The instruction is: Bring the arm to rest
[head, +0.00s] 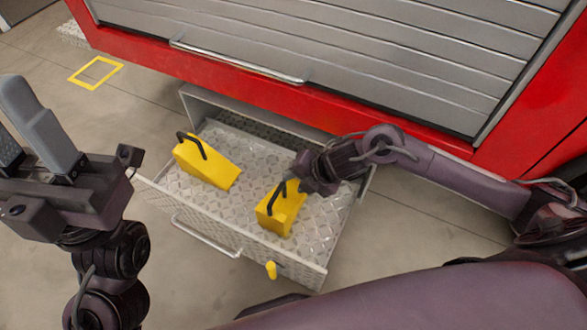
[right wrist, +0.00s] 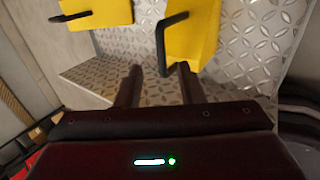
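Two yellow wedge blocks with black handles sit in the open diamond-plate drawer (head: 225,238): one at the left (head: 205,163), one at the right (head: 281,212). My right gripper (head: 291,189) is low over the right block, at its black handle. In the right wrist view its two fingers (right wrist: 158,84) stand apart. The end of the right block's (right wrist: 193,30) handle shows between or just beyond them; I cannot tell if they touch it. The left block (right wrist: 98,13) shows at the top left there. My left gripper (head: 10,112) is raised at the left edge, fingers apart and empty.
A red vehicle body with a grey roller shutter (head: 330,50) and a bar handle (head: 240,65) stands behind the drawer. A yellow square (head: 96,73) marks the floor. Floor left of the drawer is clear.

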